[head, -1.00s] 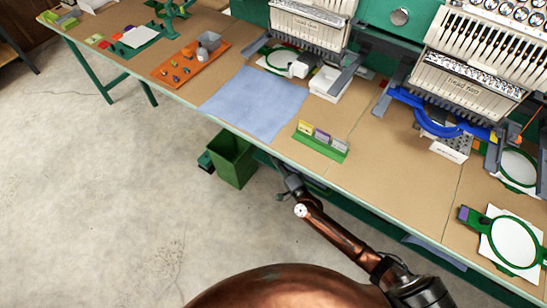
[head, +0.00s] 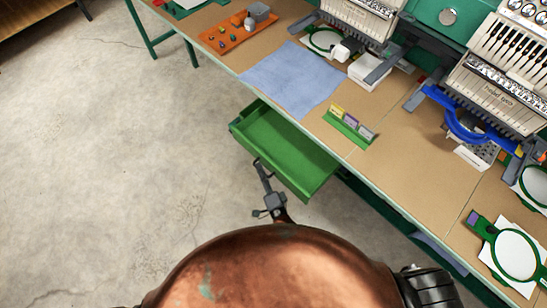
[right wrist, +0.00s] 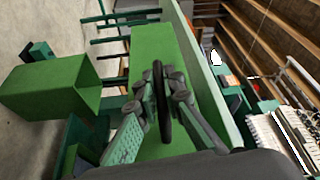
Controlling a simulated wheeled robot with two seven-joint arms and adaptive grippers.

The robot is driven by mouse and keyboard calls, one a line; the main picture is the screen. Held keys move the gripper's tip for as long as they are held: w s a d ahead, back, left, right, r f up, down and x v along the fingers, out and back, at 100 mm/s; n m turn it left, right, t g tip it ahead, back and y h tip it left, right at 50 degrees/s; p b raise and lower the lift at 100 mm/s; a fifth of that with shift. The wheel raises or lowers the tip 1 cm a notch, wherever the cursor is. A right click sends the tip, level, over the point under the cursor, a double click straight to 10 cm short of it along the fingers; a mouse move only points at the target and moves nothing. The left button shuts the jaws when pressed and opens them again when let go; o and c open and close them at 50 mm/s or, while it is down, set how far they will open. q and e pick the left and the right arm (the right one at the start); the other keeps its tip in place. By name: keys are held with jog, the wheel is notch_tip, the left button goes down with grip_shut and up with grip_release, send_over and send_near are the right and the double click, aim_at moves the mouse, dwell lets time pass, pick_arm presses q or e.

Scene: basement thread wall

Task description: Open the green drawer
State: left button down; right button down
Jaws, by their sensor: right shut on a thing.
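The green drawer (head: 285,145) is pulled out well from under the tabletop, and its visible inside is empty. In the right wrist view its green front (right wrist: 152,60) fills the middle, with a dark bar handle (right wrist: 160,85) standing across it. My right gripper (head: 260,172) is at the drawer's front, on the side toward me. In the right wrist view the fingers of the right gripper (right wrist: 163,100) are shut on the handle from both sides. My left gripper is not in view.
A green bin (right wrist: 45,90) stands beside the drawer in the right wrist view. On the tabletop are a blue cloth (head: 293,78), a green card holder (head: 348,129) and an orange tray (head: 238,32). Open concrete floor (head: 120,150) lies left of the drawer.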

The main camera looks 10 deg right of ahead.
jog(key=shift+s+a, duration=1.15)
jog(key=shift+a, duration=0.3)
jog(key=c, duration=2)
grip_release()
jog(key=shift+c, duration=0.2)
jog(key=v, duration=1.2)
